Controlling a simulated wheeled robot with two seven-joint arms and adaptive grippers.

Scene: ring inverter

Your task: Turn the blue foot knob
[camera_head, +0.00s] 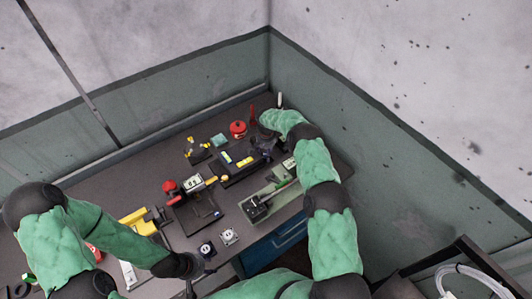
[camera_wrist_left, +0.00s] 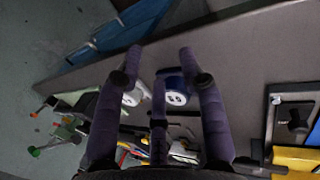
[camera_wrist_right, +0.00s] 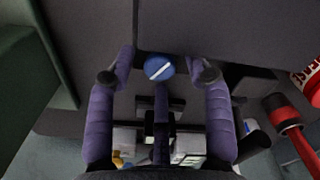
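A round blue knob (camera_wrist_right: 158,67) with a white bar across its face shows in the right wrist view. It lies between the spread fingertips of my right gripper (camera_wrist_right: 166,74), which is open. I cannot tell whether the fingers touch it. In the head view my right gripper (camera_head: 264,132) is at the table's far right part, and the knob cannot be made out there. My left gripper (camera_wrist_left: 160,66) is open above the front edge.
The grey table (camera_head: 155,180) is crowded. A red round object (camera_head: 238,129) stands near my right gripper, and a red-and-black tool (camera_wrist_right: 287,120) is on its right. A yellow object (camera_head: 139,220) lies near my left forearm. Walls close off the back and right.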

